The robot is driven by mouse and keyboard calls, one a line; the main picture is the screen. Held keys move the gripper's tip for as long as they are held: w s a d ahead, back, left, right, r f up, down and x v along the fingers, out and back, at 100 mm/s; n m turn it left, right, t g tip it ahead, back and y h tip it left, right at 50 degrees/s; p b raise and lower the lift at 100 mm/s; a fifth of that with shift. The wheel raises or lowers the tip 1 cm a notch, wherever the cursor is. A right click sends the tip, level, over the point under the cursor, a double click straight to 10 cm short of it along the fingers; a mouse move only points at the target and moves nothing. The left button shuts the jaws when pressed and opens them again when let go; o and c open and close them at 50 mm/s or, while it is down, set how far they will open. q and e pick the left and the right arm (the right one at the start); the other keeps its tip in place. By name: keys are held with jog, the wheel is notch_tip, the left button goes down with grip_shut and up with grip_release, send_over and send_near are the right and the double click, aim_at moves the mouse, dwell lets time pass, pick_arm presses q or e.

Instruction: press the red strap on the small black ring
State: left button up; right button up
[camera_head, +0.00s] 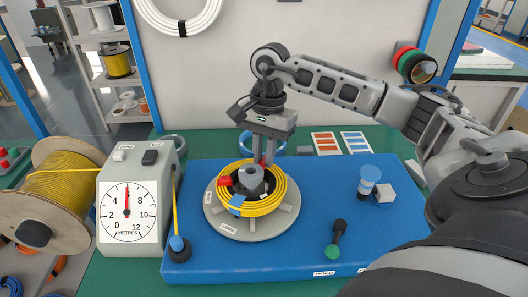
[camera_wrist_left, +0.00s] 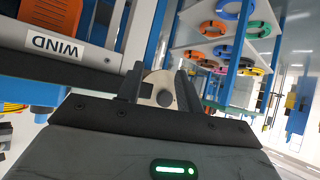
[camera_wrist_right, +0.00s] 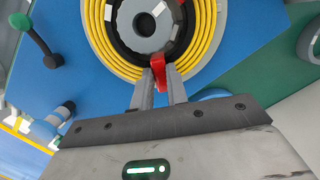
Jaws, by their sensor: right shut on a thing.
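A small black ring (camera_wrist_right: 126,38) lies around the grey hub (camera_head: 250,175), inside the yellow cable coil (camera_head: 273,200) on the round turntable (camera_head: 222,222). My right gripper (camera_head: 265,163) points down at the coil's far side. It is shut on a red strap (camera_wrist_right: 158,68) at the ring's outer edge; whether the strap touches the ring I cannot tell.
A metre gauge (camera_head: 128,213) and yellow cable reel (camera_head: 62,185) stand left. A blue-capped post (camera_head: 178,246), a black handle with green knob (camera_head: 335,240) and a blue-topped bottle (camera_head: 369,180) stand on the blue board (camera_head: 300,255) around the turntable.

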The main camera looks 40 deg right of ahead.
pick_arm(q)
jog(key=shift+f, duration=0.95)
pick_arm(e)
jog(key=shift+s+f, duration=0.1)
jog(key=shift+f, duration=0.2)
grip_shut()
jog(key=o, duration=0.9)
grip_release()
jog(key=shift+c, duration=0.2)
pick_arm(q)
jog(key=shift+s, duration=0.2)
pick_arm(e)
jog(key=shift+r, duration=0.1)
notch_tip(320, 180, up, 7)
jog(key=p, duration=0.5)
pick_arm(q)
jog(key=shift+w+r+p, duration=0.15)
jog(key=shift+r+p, duration=0.35)
jog(key=shift+r, duration=2.45)
pick_arm(e)
jog(key=shift+r, duration=0.6)
